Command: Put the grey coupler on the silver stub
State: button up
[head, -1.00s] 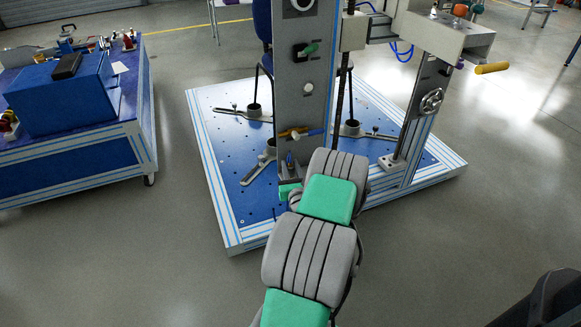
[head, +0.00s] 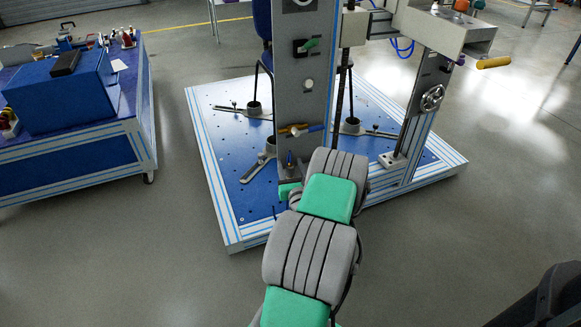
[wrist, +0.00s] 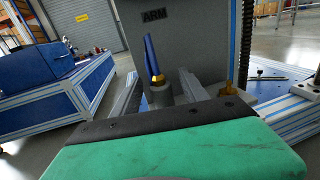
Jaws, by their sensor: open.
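In the wrist view, a short grey cylinder (wrist: 160,95) stands upright at the foot of the grey column and looks like the coupler. A yellow collar and a blue hose (wrist: 152,55) rise from its top. My gripper (wrist: 160,92) is open, with one finger on each side of the cylinder; I cannot tell whether either touches it. In the head view, the blue hose (head: 289,158) shows small at the column's foot, and my arm hides most of the gripper. I cannot pick out the silver stub with certainty.
The grey column (head: 305,100) stands on a blue base plate (head: 225,185) with striped edges. A brass-coloured fitting (wrist: 228,77) is right of the cylinder. A blue workbench (head: 70,165) is at the left. The floor (head: 160,260) at front left is clear.

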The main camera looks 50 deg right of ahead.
jog(key=v, duration=0.7)
jog(key=shift+s+a+b, duration=0.25)
jog(key=shift+s+b, duration=0.05)
jog(key=shift+b, duration=0.05)
